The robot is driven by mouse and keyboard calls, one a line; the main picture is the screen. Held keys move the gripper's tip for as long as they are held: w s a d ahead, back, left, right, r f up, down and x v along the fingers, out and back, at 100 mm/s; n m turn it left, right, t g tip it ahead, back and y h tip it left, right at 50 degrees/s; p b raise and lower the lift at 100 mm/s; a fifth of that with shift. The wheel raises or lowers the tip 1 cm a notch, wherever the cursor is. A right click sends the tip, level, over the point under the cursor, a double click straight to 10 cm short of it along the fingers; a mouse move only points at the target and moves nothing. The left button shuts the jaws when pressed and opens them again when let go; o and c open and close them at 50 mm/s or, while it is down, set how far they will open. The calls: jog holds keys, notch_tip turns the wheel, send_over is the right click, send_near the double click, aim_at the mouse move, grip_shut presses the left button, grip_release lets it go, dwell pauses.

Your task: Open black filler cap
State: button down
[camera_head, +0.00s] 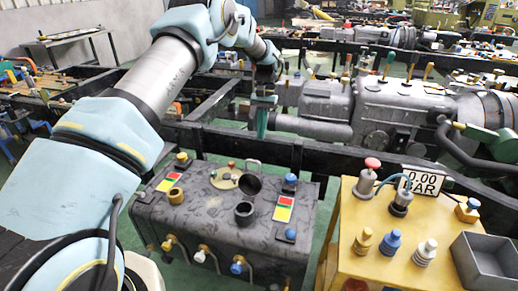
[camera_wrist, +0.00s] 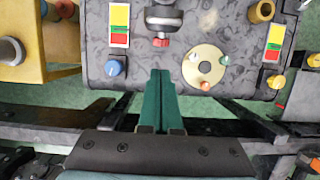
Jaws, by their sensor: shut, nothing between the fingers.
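The black filler cap (camera_head: 250,184) stands tilted up behind the dark filler neck (camera_head: 245,213) on top of the black tank (camera_head: 215,215). The neck's mouth appears uncovered. In the wrist view, the cap (camera_wrist: 163,18) shows at the top edge, with a metal bail and a red piece below it; the neck is not clearly visible there. My gripper (camera_head: 262,136) points down beyond the tank's far edge, above and apart from the cap. Its green fingers (camera_wrist: 160,73) are together and empty.
A round beige plate (camera_head: 225,179) with small coloured knobs is beside the cap. Blue knobs (camera_head: 291,179) and coloured labels sit around it. A dark frame rail (camera_head: 300,150) runs behind the tank. A yellow stand (camera_head: 375,215) with fittings is at right.

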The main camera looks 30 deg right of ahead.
jog(key=shift+s+a+f+p, duration=0.85)
jog(key=shift+s+a+f, duration=0.15)
jog(key=shift+f, duration=0.15)
jog(key=shift+s+a+f+p, duration=0.8)
jog(key=shift+s+a+f, duration=0.2)
jog(key=shift+f, duration=0.1)
